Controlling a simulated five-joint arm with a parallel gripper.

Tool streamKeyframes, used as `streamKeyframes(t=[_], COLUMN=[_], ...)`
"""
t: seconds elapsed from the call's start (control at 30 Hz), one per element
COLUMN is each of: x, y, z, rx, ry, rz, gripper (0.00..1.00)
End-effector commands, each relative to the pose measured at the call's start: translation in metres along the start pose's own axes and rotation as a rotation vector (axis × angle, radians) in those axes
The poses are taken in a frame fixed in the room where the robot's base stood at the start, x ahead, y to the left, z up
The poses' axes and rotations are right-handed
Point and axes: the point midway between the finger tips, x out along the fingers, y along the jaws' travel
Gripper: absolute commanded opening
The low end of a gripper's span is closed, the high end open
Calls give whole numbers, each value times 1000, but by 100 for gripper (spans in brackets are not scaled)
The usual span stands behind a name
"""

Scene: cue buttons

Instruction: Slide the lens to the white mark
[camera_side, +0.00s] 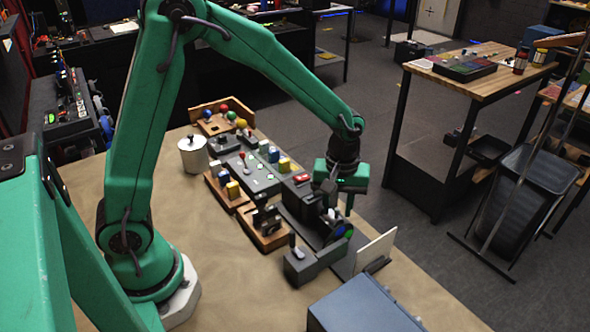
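My gripper (342,188) points down at the right end of my green arm, over a dark optical-bench-like device on the wooden table. A dark round part with blue, green and red colour (343,232), possibly the lens, sits on this device just below my gripper. The dark base or rail (345,265) runs under it toward a white upright panel (375,252). I cannot make out the white mark. My gripper's fingers are small and merge with the dark parts, so I cannot tell whether they touch anything or are open.
Several button and switch boards (250,172) crowd the table left of my gripper. A silver lidded pot (193,154) stands behind at the left. A small dark block with a lever (300,265) and a blue-grey box (365,305) are in front. Bare tabletop (235,285) lies at the front left.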

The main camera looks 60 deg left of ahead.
Motion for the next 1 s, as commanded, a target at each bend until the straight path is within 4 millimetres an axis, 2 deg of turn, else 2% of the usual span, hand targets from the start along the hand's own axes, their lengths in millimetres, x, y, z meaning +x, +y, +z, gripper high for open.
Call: streamKeyframes(t=[0.2,0.37,0.8,1.0], x=[-1,-9,-62,-76], y=[0,1,0,0], z=[0,-1,0,0], rx=[0,0,0,0], ry=[0,2,1,1], rz=[0,2,2,1], gripper=[33,33,33,33])
